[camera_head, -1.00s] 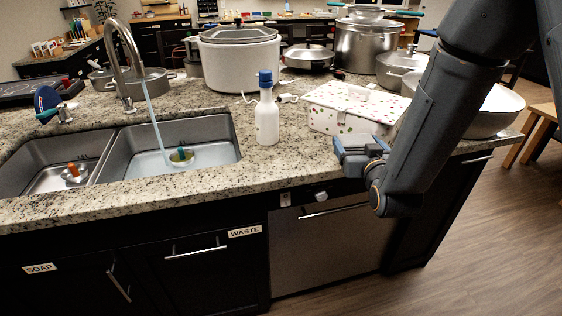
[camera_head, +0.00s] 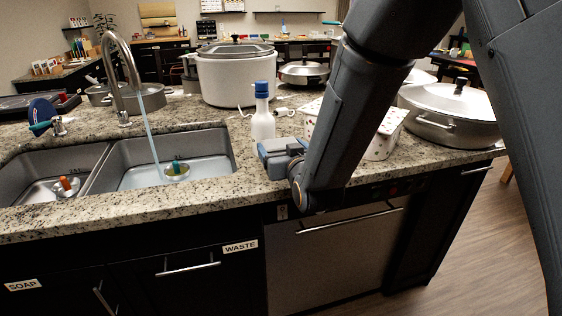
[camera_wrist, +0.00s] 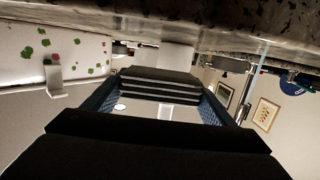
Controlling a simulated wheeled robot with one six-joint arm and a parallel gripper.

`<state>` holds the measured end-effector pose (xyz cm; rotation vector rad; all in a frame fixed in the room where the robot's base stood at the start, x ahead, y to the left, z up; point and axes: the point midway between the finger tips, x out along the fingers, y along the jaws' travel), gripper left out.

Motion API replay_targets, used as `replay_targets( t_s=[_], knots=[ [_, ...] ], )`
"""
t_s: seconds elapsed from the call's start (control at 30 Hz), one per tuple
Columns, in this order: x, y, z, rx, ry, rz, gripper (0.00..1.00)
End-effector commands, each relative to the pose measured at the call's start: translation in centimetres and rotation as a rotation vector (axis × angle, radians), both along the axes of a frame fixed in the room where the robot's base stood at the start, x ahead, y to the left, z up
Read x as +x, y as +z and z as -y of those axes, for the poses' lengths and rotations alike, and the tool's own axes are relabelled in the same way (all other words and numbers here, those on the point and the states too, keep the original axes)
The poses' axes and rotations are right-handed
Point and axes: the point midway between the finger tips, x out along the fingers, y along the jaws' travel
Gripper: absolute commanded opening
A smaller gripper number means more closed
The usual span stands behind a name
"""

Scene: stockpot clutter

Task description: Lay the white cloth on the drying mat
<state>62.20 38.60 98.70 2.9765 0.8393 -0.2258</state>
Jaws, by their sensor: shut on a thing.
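I do not make out the white cloth or the drying mat in either view. My gripper (camera_head: 268,158) hangs at the counter's front edge, low and in front of the white bottle. In the wrist view its dark fingertips (camera_wrist: 160,85) are close together, with thin pale lines between them. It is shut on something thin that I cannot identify. My arm hides part of the counter to the right.
The blue-capped white bottle (camera_head: 263,125) stands just behind my gripper. A patterned white box (camera_head: 382,138) and a lidded pan (camera_head: 450,108) stand to the right. A white cooker (camera_head: 236,78) stands behind. The double sink (camera_head: 160,160) is left, its tap running.

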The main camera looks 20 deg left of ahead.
Motion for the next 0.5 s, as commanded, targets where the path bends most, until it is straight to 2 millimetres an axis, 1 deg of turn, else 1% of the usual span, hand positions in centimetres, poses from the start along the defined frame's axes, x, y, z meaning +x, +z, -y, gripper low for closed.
replay_targets(
  t_s=[0.07, 0.3, 0.4, 0.5],
  knots=[
    [0.0, -0.6, 0.0, -0.001, 0.000, -0.001, 0.52],
    [0.0, -3.6, 0.0, -0.001, -0.001, -0.001, 0.52],
    [0.0, -4.2, 0.0, 0.000, -0.001, 0.000, 0.52],
    [0.0, -4.3, 0.0, 0.001, 0.000, 0.001, 0.52]
  ],
)
